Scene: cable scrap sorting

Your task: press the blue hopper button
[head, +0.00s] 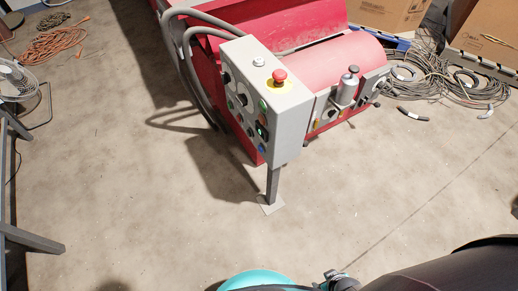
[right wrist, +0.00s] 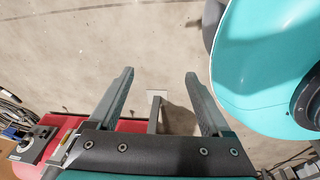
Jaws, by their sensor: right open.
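The blue hopper button (head: 262,149) appears to be the small blue button low on the panel face of a grey control box (head: 288,113), near its lower corner. The box stands on a grey post in the head view. My right gripper (right wrist: 157,82) is open in the right wrist view, its two fingers apart with nothing between them. Bare floor and the foot of a post show beyond the fingers. In the head view only dark and teal parts of my arm show at the bottom edge, well below the box. My left gripper is not in view.
A red emergency knob (head: 280,76) on a yellow ring sits on top of the box. Green and black controls share the panel. A red machine (head: 340,70) stands behind. Coiled cables (head: 455,85) and cardboard boxes (head: 390,12) are at the upper right. The floor in front is clear.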

